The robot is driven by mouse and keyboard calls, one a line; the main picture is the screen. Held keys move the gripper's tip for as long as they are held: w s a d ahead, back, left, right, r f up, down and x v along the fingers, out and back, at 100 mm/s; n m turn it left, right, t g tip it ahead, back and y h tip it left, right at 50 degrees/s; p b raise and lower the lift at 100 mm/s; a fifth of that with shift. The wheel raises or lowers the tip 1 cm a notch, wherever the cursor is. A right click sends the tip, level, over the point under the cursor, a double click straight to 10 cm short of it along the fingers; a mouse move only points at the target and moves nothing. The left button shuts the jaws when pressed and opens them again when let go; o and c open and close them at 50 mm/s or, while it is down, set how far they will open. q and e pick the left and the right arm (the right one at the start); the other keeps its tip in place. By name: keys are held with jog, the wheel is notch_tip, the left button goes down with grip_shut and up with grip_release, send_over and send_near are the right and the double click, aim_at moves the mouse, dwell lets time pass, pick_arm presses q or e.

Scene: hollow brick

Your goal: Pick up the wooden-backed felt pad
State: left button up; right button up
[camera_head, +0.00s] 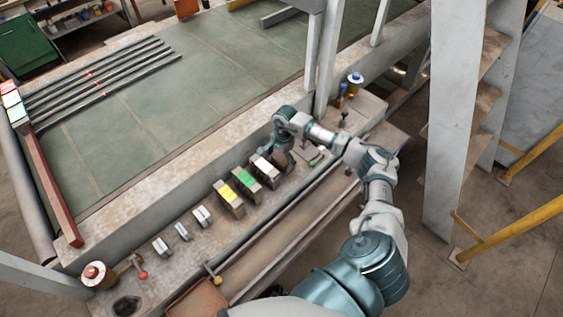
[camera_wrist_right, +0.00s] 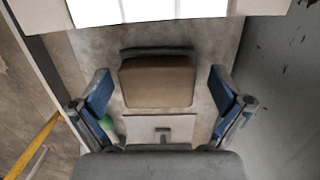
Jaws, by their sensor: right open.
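The wooden-backed felt pad (camera_wrist_right: 157,82) is in the right wrist view, a brown block with a dark grey layer along its far edge. It lies on the grey ledge, between and ahead of my right gripper's blue-padded fingers. My right gripper (camera_wrist_right: 163,98) is open, with a gap on each side of the pad and nothing held. In the head view my right gripper (camera_head: 283,160) points down over the ledge, just right of the white-topped block. I cannot make out the pad clearly there. My left gripper is in neither view.
On the ledge in the head view stand a white-topped block (camera_head: 265,166), a green-topped block (camera_head: 246,182), a yellow-topped block (camera_head: 228,198) and several small grey pieces. In the wrist view, a pale plate with a dark handle (camera_wrist_right: 161,133) lies just below the pad.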

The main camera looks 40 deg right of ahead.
aim_at(283, 158)
jog(key=shift+a, duration=0.15)
jog(key=shift+c, duration=1.2)
jog(key=shift+r, duration=0.1)
jog(key=c, duration=0.4)
jog(key=shift+d, duration=0.2)
jog(key=c, duration=0.4)
jog(key=shift+s+d, duration=0.1)
jog(key=shift+d, duration=0.25)
jog(key=shift+c, duration=0.6)
jog(key=shift+s+d+f, duration=0.1)
jog(key=shift+d+f, duration=0.2)
jog(key=shift+d, duration=0.35)
jog(key=c, duration=0.4)
jog(key=shift+r, duration=0.35)
jog(key=r, duration=0.3)
jog(key=a+r+b, duration=0.1)
jog(key=r, duration=0.5)
jog(key=shift+a+r, duration=0.1)
jog(key=shift+a, duration=0.05)
jog(key=shift+r, duration=0.15)
jog(key=shift+w+d, duration=0.2)
jog(key=shift+d, duration=0.1)
jog(key=o, duration=0.9)
jog(key=shift+d, duration=0.15)
jog(key=c, duration=0.3)
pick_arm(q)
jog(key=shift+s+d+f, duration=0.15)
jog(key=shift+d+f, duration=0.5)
pick_arm(e)
jog(key=shift+s, duration=0.1)
